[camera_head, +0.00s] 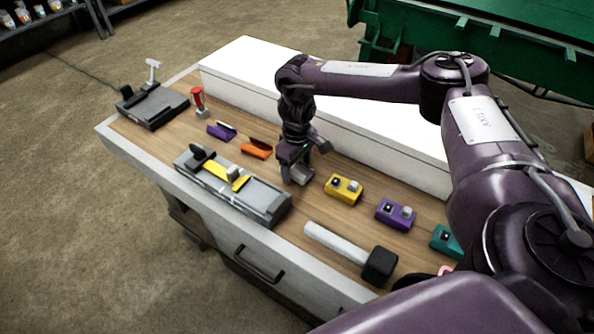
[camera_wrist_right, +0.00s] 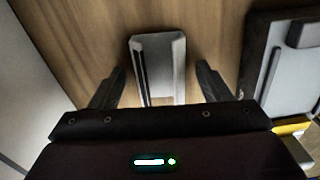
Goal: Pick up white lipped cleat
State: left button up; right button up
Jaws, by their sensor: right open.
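The white lipped cleat (camera_wrist_right: 160,60) lies on the wooden bench top in the right wrist view, a pale channel with a raised lip and a dark slot along its left side. My right gripper (camera_wrist_right: 160,80) is open, with one finger on each side of the cleat's near part and a gap visible on both sides. In the head view my right gripper (camera_head: 297,170) points down at the middle of the bench, and the cleat (camera_head: 300,175) is mostly hidden by it. My left gripper is not in view.
A grey fixture with a yellow piece (camera_head: 225,175) lies left of the gripper. Orange (camera_head: 256,149) and purple (camera_head: 221,131) cleats lie behind it. Yellow (camera_head: 343,188) and purple (camera_head: 395,214) blocks and a mallet (camera_head: 378,263) are to the right. A long white box (camera_head: 240,70) lines the back.

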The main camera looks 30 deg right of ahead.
jog(key=c, duration=0.9)
jog(key=shift+c, duration=0.8)
jog(key=shift+r, duration=0.15)
